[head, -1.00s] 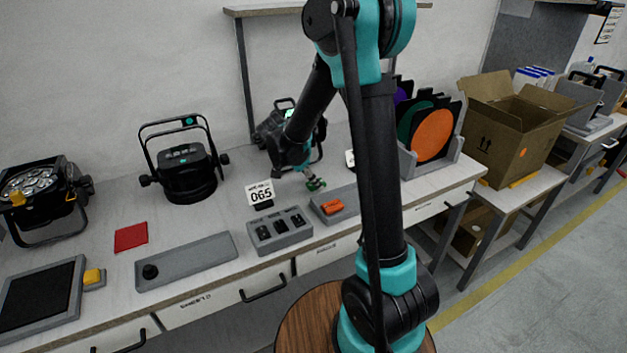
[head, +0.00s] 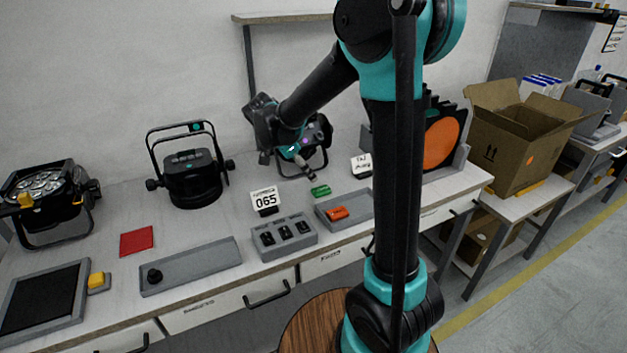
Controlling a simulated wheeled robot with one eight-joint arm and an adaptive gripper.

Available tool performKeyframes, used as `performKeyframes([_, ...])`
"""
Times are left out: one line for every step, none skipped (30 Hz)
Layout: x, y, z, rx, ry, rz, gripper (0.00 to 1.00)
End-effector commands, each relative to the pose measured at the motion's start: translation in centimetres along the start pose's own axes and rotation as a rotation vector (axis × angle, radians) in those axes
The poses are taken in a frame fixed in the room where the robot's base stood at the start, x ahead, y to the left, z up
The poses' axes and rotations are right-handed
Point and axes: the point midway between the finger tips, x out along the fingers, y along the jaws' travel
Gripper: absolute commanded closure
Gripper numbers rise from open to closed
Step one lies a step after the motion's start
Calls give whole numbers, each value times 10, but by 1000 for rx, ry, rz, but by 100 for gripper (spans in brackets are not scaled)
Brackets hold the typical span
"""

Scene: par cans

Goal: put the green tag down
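The green tag (head: 320,191) lies on the white bench top, just left of and behind the grey tray (head: 359,213) that bears an orange tag (head: 338,213). My gripper (head: 311,176) is above and slightly behind the green tag, with a small gap between them in the picture. Its fingers are too small and dark to tell whether they are open or shut. No part of the green tag is visibly hidden.
A grey block with black switches (head: 284,238) is in front. Stage lamps (head: 191,177) stand along the back.

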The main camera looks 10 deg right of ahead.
Motion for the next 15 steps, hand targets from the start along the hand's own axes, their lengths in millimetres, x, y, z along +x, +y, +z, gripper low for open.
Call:
performKeyframes([-9,0,0,-2,0,0,46])
performKeyframes([-13,0,0,-2,0,0,46])
performKeyframes([-17,0,0,-2,0,0,46])
performKeyframes([-20,0,0,-2,0,0,46])
performKeyframes([-23,0,0,-1,0,0,46])
performKeyframes([-26,0,0,-1,0,1,46])
performKeyframes([-27,0,0,0,0,1,46])
performKeyframes([-28,0,0,0,0,1,46])
performKeyframes([-29,0,0,0,0,1,46])
performKeyframes([-30,0,0,0,0,1,46])
performKeyframes([-30,0,0,0,0,1,46])
performKeyframes([-30,0,0,0,0,1,46])
performKeyframes([-30,0,0,0,0,1,46])
performKeyframes([-30,0,0,0,0,1,46])
performKeyframes([-30,0,0,0,0,1,46])
